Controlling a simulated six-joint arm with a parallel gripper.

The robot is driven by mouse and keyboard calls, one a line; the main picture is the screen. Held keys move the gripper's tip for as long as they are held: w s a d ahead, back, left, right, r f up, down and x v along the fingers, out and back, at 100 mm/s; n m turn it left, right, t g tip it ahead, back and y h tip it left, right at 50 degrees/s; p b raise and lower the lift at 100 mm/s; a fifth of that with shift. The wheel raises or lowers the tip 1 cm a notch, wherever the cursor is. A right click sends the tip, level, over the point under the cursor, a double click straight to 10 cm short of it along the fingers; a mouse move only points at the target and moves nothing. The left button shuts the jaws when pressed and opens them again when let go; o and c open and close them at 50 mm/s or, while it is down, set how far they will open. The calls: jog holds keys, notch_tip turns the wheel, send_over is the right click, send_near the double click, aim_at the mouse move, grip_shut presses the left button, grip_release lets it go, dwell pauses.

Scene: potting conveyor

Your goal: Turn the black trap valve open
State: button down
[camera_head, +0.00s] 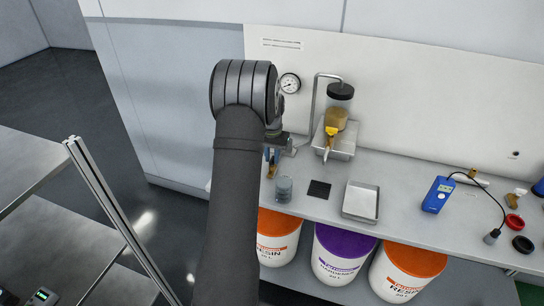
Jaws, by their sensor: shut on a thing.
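My arm rises through the middle of the view, and its dark wrist hides most of my gripper (275,148). The gripper is beside the wrist, below the round gauge, at the back of the bench. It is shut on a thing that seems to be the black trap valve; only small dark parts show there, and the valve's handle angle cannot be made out. To the right stands a clear jar (338,108) with a black lid and amber contents, with a bent metal pipe beside it. A yellow handle (330,138) shows beneath the jar, apart from my gripper.
A gauge (290,83) is on the back panel. On the bench (410,225) are a clear cup (284,188), a black pad (319,190), a metal tray (361,212) and a blue meter (438,194) with a cable. Resin and hardener buckets (336,262) stand below. Shelves are at left.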

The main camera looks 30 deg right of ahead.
jog(key=c, duration=1.5)
grip_release()
notch_tip(320, 180, up, 18)
jog(key=shift+f, duration=0.25)
jog(key=shift+f, duration=0.1)
notch_tip(320, 180, down, 17)
jog(key=shift+f, duration=0.15)
